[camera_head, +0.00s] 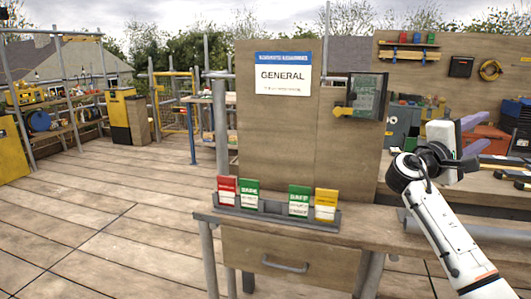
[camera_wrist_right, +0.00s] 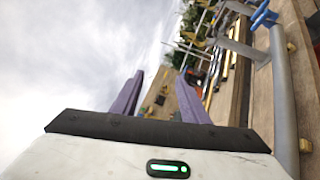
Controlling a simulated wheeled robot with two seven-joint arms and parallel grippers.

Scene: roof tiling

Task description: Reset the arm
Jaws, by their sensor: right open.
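My right arm (camera_head: 445,235) comes in from the lower right and rises in front of the workbench. My right gripper (camera_head: 486,130) points to the right, above the bench. Its two purple fingers stand apart with nothing between them. The same gripper in the right wrist view (camera_wrist_right: 159,78) shows both fingers spread, with sky and a strip of background between them. My left arm and gripper are not in view.
A wooden desk (camera_head: 290,230) holds a rack of red, green and yellow cards. A board with a GENERAL sign (camera_head: 283,75) stands behind it. Tools and a red toolbox (camera_head: 483,139) lie on the bench at right. The plank floor (camera_head: 90,210) at left is mostly clear.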

